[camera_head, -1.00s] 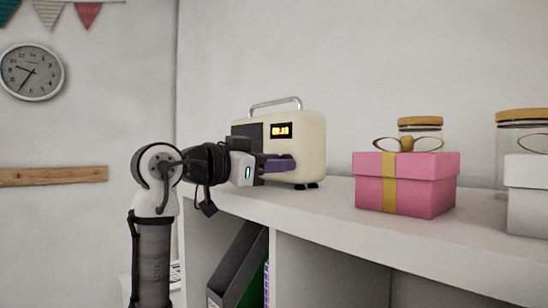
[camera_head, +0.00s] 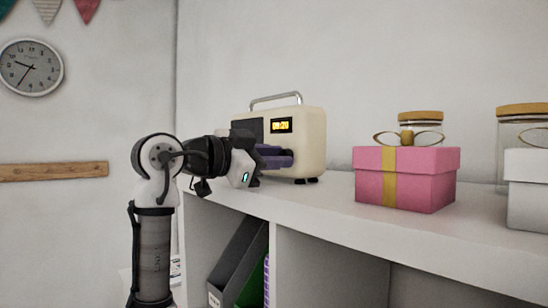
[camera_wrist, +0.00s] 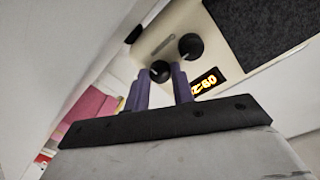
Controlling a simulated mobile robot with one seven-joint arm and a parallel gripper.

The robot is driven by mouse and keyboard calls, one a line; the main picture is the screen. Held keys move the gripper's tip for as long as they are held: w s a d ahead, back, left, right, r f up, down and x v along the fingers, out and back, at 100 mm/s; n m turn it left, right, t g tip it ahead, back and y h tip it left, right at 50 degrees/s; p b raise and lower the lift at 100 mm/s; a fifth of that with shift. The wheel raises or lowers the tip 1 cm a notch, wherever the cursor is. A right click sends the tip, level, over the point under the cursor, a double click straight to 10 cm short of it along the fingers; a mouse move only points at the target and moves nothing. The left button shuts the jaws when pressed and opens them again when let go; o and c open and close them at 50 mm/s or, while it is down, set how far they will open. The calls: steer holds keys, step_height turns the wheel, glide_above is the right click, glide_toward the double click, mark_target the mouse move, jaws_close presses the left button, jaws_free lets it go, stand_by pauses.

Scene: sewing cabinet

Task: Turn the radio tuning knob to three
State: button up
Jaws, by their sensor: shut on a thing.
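A cream radio (camera_head: 309,137) with a handle stands on the white shelf. Its lit orange display (camera_head: 281,125) is on the front, beside a dark speaker panel. In the wrist view the radio front (camera_wrist: 220,62) is tilted, with two black knobs. My gripper (camera_head: 284,158) reaches the lower front of the radio. Its purple fingers are shut on the knob (camera_wrist: 160,71) nearer to them. The other knob (camera_wrist: 190,46) is free, beside the speaker panel. In the head view my gripper hides both knobs. I cannot read the knob's setting.
A pink gift box (camera_head: 425,180) with a gold ribbon stands to the right on the shelf (camera_head: 335,205). Glass jars with tan lids and a white box (camera_head: 528,190) are farther right. The shelf between radio and pink box is clear. Dark files stand in the compartment below.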

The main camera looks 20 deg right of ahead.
steer(key=shift+m, duration=0.3)
steer(key=o, duration=0.7)
steer(key=b+v, duration=0.4)
steer(key=v, duration=1)
steer(key=shift+r+b, duration=0.2)
steer(key=shift+b, duration=0.1)
